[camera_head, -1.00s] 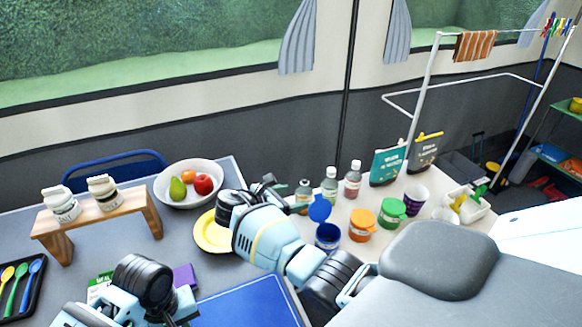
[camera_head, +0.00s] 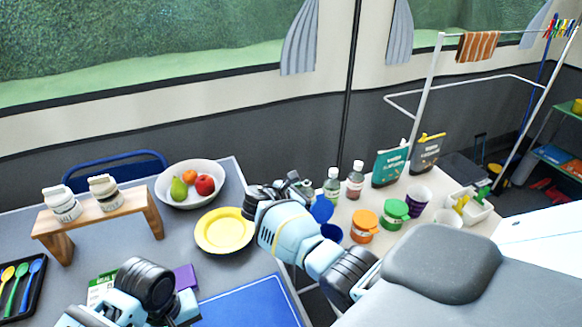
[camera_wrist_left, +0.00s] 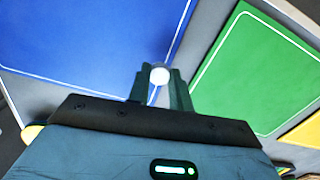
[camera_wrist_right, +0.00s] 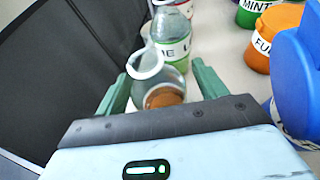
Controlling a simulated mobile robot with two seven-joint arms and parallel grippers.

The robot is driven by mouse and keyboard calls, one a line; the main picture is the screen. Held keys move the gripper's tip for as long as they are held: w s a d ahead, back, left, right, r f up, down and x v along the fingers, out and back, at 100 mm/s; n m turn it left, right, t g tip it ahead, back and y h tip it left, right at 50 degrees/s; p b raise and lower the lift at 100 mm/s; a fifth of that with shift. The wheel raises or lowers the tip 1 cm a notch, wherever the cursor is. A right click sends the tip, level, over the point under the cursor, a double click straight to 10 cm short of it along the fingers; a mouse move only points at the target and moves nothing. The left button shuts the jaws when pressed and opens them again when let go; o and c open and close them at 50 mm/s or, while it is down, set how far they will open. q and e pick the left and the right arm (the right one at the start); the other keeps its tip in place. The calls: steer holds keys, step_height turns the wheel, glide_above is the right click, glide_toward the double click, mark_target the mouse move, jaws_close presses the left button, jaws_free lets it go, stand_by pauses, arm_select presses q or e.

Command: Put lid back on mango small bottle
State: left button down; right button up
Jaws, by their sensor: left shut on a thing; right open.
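A small clear bottle (camera_wrist_right: 146,64) with an open mouth and orange colour low down stands between the fingers of my right gripper (camera_wrist_right: 160,84) in the right wrist view. It looks like the mango bottle, but its label is not readable. The right gripper is open, with a finger on each side of the bottle; in the head view the gripper (camera_head: 298,186) hides the bottle. My left gripper (camera_wrist_left: 158,88) is shut on a small round white lid (camera_wrist_left: 160,75), held above the table with the blue and green mats. The left fingertips are hidden in the head view.
Close behind stands a lime-labelled bottle (camera_wrist_right: 172,30), with a red-labelled bottle (camera_head: 354,181) beside it. Orange (camera_head: 364,226), green (camera_head: 395,213) and blue-lidded (camera_head: 321,210) jars stand nearby. A yellow plate (camera_head: 224,231) and fruit bowl (camera_head: 190,184) are left of the right gripper.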

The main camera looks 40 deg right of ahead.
arm_select(q)
steer(key=shift+f, duration=0.1)
arm_select(e)
steer(key=shift+d+f, duration=0.15)
steer(key=shift+d, duration=0.05)
steer(key=c, duration=1.1)
arm_select(q)
steer(key=shift+r, duration=0.2)
arm_select(e)
steer(key=shift+r, duration=0.25)
